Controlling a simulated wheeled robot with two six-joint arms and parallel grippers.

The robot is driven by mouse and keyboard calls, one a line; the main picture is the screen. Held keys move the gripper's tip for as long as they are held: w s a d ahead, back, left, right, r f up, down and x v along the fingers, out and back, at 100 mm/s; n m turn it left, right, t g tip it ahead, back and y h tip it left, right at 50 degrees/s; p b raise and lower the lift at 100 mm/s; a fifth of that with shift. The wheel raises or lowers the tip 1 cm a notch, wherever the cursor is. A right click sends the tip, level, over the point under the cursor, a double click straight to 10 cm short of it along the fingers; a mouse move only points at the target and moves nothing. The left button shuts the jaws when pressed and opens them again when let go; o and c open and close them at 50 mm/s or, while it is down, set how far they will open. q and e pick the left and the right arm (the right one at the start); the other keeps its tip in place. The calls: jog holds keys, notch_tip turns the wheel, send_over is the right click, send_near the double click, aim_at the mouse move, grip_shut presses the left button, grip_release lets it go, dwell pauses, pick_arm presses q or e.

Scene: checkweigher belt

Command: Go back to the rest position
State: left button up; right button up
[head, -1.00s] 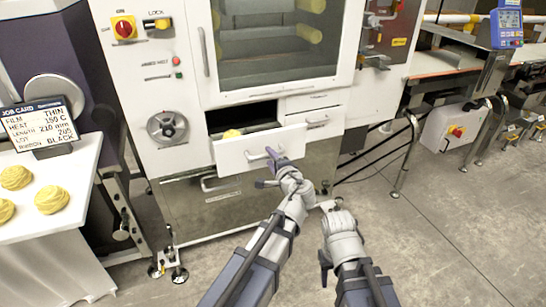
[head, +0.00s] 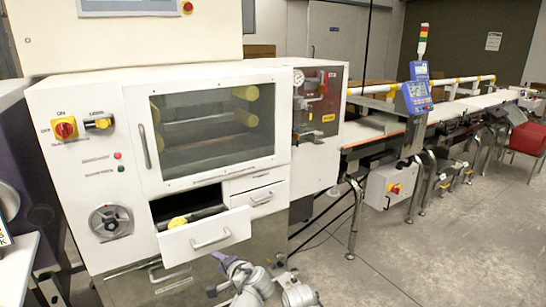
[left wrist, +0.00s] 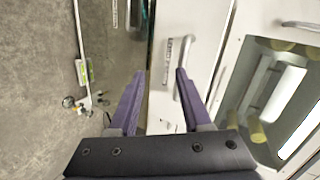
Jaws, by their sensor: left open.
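My left gripper (head: 217,273) is at the bottom of the head view, in front of the cabinet and below the open drawer's handle (head: 211,240). In the left wrist view its two purple fingers (left wrist: 160,82) are spread with nothing held between them. The drawer's white front (head: 190,240) is pulled out, and the handle also shows beyond the fingers in the left wrist view (left wrist: 186,52).
The white cabinet (head: 75,175) has a window, knobs and a closed small drawer (head: 262,197). A yellow piece (head: 178,222) lies in the open drawer. A conveyor line (head: 375,131) with a blue display (head: 417,95) stands to the right. Floor (head: 440,260) at right front is clear.

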pick_arm(q)
jog(key=s+d+r+n+g+h+p, duration=0.1)
jog(key=s+d+g+p, duration=0.4)
jog(key=s, duration=0.5)
jog(key=s+d+r+n+g+h+p, duration=0.2)
jog(key=s+d+g+h+p, duration=0.3)
jog(key=s, duration=0.5)
jog(key=d+n+h+p, duration=0.1)
jog(key=d+p, duration=0.1)
jog(key=shift+p, duration=0.4)
pick_arm(e)
notch_tip(320, 180, up, 15)
jog(key=shift+r, duration=0.2)
jog(key=shift+a, duration=0.1)
